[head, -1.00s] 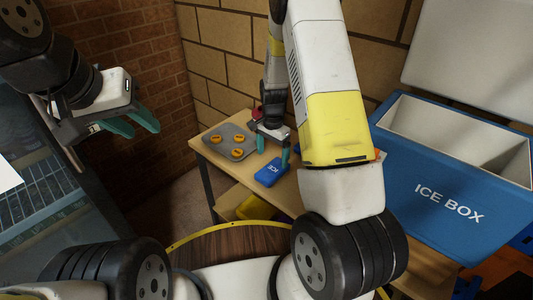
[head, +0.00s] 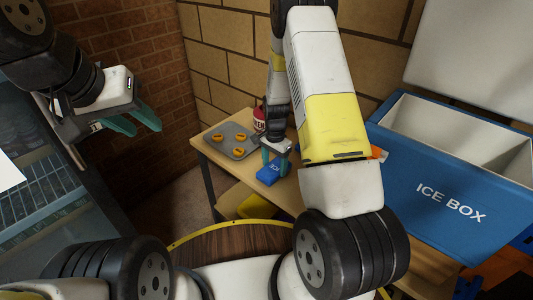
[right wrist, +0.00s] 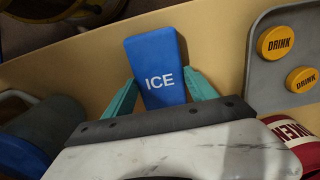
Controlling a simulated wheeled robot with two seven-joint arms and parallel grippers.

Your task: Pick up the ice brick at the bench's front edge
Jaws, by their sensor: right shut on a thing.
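The blue ice brick (head: 268,173) lies at the front edge of the bench (head: 207,153), and it also shows in the right wrist view (right wrist: 156,62) with the word ICE facing up. My right gripper (right wrist: 158,92) is shut on it, with one teal finger against each side. In the head view my right gripper (head: 276,163) is over the brick and partly hides it. I cannot tell any gap between brick and bench. My left gripper (head: 132,121) is open and empty at the left, far from the bench, its teal fingers apart.
A grey tray (head: 250,152) with orange-yellow DRINK discs (right wrist: 276,42) is beside the brick. A red can (head: 259,118) stands behind it. The blue ICE BOX (head: 410,180), lid open, stands at the right. A yellow bin (head: 255,207) is below the bench.

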